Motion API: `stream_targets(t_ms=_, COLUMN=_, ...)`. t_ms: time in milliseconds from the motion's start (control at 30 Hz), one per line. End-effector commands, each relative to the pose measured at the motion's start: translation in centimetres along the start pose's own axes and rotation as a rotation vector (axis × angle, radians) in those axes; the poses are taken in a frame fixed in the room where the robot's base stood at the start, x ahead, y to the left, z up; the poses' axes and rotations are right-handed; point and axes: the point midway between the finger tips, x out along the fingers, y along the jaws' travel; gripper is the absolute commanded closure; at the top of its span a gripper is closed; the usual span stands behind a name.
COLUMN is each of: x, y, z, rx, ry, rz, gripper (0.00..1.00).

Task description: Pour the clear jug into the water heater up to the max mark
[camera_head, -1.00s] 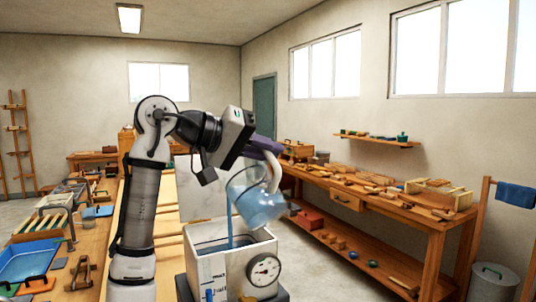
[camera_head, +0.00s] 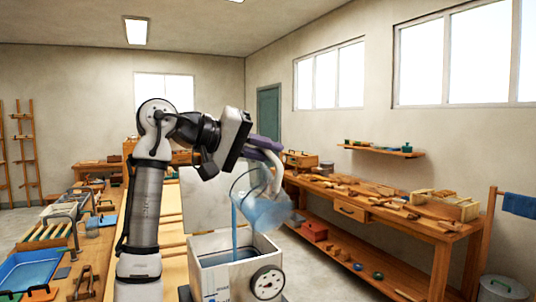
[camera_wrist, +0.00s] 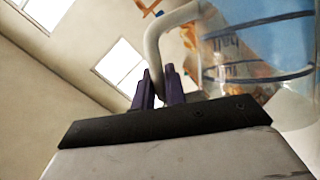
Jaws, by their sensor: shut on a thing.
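The clear jug (camera_head: 262,208) is tilted over the water heater, and a blue stream (camera_head: 235,228) falls from it into the open top. My gripper (camera_head: 268,150) is shut on the jug's pale handle; the wrist view shows the purple fingers (camera_wrist: 160,90) on the handle, with the clear jug wall (camera_wrist: 262,50) at the right. The water heater (camera_head: 215,278) is a white box with its lid (camera_head: 212,205) raised behind, a round dial (camera_head: 267,282) in front and blue water (camera_head: 232,256) inside. The max mark is not readable now.
A long wooden workbench (camera_head: 385,208) with tools and blocks runs along the right wall. At left, a bench holds a blue tray (camera_head: 30,268) and racks. A grey bin (camera_head: 502,289) stands at the lower right.

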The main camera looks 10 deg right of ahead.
Motion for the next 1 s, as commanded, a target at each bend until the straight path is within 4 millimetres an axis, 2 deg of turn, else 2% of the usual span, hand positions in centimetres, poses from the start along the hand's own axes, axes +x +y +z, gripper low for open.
stream_targets(t_ms=1000, x=-0.6, y=0.4, z=-1.3, rx=-0.083, ry=-0.010, rz=0.035, gripper=1.00)
